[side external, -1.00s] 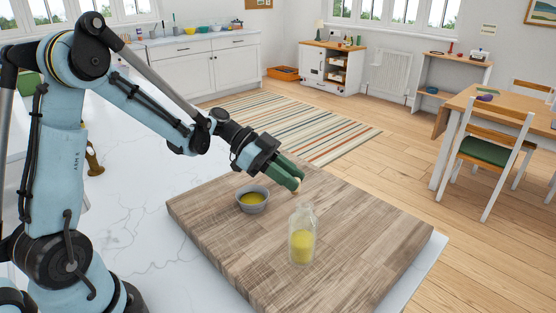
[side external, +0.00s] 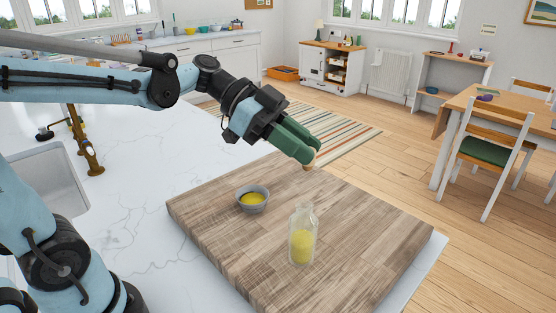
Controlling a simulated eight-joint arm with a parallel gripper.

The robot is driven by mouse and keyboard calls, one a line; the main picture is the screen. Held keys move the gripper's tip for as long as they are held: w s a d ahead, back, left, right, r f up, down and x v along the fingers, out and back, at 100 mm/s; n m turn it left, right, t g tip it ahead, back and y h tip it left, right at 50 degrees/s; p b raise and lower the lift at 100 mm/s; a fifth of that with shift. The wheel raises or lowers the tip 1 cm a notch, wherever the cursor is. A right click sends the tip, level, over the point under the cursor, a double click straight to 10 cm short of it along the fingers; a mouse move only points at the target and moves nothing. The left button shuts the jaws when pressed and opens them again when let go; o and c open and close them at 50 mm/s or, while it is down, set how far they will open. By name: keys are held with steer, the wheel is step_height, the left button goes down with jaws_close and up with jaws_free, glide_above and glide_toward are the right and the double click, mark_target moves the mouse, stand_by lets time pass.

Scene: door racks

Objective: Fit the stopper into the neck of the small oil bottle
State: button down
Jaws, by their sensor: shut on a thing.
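The small oil bottle (side external: 302,237) is clear glass with yellow oil in its lower part. It stands upright on the wooden board, and its neck shows no stopper. My gripper (side external: 310,158) has green fingers and is shut on the stopper (side external: 309,167), a small tan piece showing just under the fingertips. The fingers hide most of the stopper. In the picture the gripper is above the bottle's neck and apart from it; I cannot tell how well the two line up in depth.
A small grey bowl (side external: 252,199) with yellow oil sits on the wooden board (side external: 240,242), left of the bottle. The board lies on a white marble counter (side external: 137,215). The board's right side is clear. A brass tap (side external: 86,148) and a sink (side external: 45,195) are at the left.

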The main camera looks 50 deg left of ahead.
steer(key=shift+s+d+r, duration=0.5)
steer(key=shift+s+d, duration=0.1)
steer(key=shift+s, duration=0.1)
steer(key=shift+f, duration=0.1)
steer(key=shift+f, duration=2.85)
steer(key=shift+f, duration=1.05)
steer(key=c, duration=0.9)
jaws_free()
steer(key=shift+o, duration=0.2)
steer(key=shift+a, duration=0.1)
steer(key=v, duration=1.2)
